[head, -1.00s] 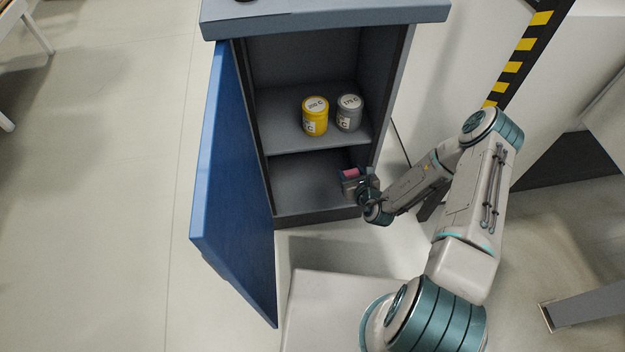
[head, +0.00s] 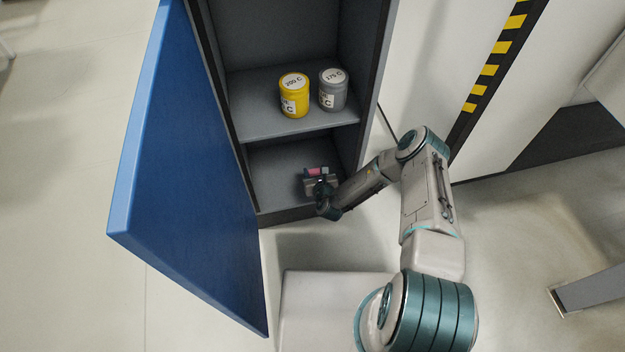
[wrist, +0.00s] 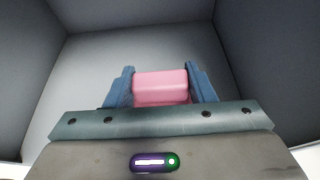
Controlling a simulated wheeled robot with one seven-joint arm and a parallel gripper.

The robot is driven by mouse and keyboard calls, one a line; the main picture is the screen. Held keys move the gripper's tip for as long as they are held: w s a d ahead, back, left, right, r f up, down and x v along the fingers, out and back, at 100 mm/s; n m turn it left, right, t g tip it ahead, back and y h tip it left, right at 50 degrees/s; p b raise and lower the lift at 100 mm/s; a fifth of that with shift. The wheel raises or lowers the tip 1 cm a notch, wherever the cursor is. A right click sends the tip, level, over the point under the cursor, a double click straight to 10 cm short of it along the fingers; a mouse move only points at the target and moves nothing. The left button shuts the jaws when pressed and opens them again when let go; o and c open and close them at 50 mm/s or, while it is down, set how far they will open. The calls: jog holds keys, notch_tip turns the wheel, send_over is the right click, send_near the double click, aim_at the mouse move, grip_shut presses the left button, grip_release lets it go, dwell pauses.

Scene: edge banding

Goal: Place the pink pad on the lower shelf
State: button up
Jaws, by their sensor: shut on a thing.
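The pink pad (wrist: 161,87) is between the two blue fingers of my gripper (wrist: 162,82) in the wrist view, and the gripper is shut on it. In the head view the pad (head: 313,171) shows as a small pink patch at my gripper (head: 318,173), inside the lower compartment of the open cabinet. The lower shelf (head: 270,178) is the grey cabinet floor beneath it. I cannot tell whether the pad touches this surface. The far part of the pad's underside is hidden.
A yellow jar (head: 294,97) and a grey jar (head: 333,91) stand on the upper shelf (head: 260,117), above my gripper. The blue cabinet door (head: 190,180) is open to the left. The lower compartment has bare room around the gripper, between its side walls.

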jog(key=shift+w+a+f, duration=0.45)
jog(key=shift+w+f, duration=0.05)
jog(key=shift+w, duration=0.1)
jog(key=shift+f+b, duration=1.3)
jog(key=shift+f, duration=0.6)
jog(key=shift+f, duration=0.15)
jog(key=o, duration=1.1)
jog(key=shift+c, duration=0.2)
jog(key=shift+s+r, duration=0.15)
jog(key=shift+r, duration=0.15)
jog(key=p+v, duration=0.4)
jog(key=v, duration=0.7)
jog(key=shift+s, duration=0.3)
